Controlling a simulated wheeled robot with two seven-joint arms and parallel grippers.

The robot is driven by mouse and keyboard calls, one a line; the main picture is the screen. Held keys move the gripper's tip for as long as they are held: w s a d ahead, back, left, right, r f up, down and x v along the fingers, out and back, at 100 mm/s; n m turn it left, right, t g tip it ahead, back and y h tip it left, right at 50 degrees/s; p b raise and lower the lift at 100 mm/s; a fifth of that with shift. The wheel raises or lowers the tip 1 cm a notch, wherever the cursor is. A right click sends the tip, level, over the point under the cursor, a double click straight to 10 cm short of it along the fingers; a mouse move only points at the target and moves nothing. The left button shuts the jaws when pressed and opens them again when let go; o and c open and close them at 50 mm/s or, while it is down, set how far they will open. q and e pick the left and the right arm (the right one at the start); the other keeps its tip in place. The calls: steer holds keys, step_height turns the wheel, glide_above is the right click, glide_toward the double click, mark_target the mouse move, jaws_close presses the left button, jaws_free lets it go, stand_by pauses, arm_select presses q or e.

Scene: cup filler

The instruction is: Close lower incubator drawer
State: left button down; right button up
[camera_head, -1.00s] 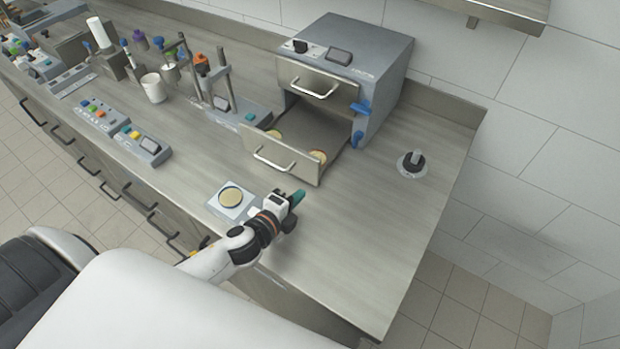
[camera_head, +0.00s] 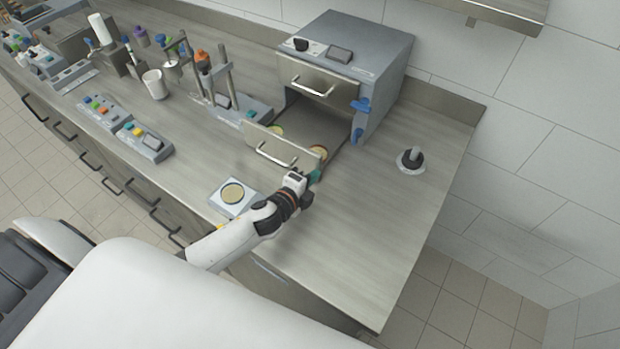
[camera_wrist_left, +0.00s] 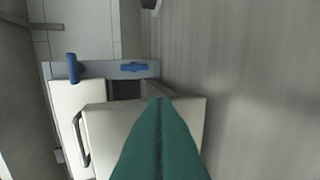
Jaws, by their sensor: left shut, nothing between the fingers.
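The grey incubator (camera_head: 375,45) stands on the bench near the back wall. Its lower drawer (camera_head: 262,139) is pulled out, with round dishes (camera_head: 318,152) inside. Its upper drawer (camera_head: 310,85) is shut. My left gripper (camera_head: 314,177) is shut and empty, with its green fingertips at the right end of the lower drawer's front. In the left wrist view the green fingers (camera_wrist_left: 160,140) overlap the drawer front (camera_wrist_left: 110,125); I cannot tell whether they touch it. The drawer handle (camera_wrist_left: 81,140) lies to their left there. My right gripper is not in view.
A dish on a white square plate (camera_head: 232,194) lies in front of the drawer. A round black-topped knob (camera_head: 411,158) is on the bench right of the incubator. Stands (camera_head: 222,90) and a button box (camera_head: 145,143) are on the left. The bench's right front is clear.

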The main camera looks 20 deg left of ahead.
arm_select(q)
steer(key=w+b, duration=0.1)
steer(key=w, duration=0.4)
steer(key=w+d+b, duration=0.1)
steer(key=w, duration=0.5)
steer(key=w+d+b, duration=0.1)
steer(key=w+b, duration=0.1)
steer(key=w, duration=0.4)
steer(key=shift+w+d, duration=0.1)
steer(key=shift+d, duration=0.1)
steer(key=shift+w, duration=0.25)
steer(key=shift+r, duration=0.25)
steer(key=shift+r, duration=0.1)
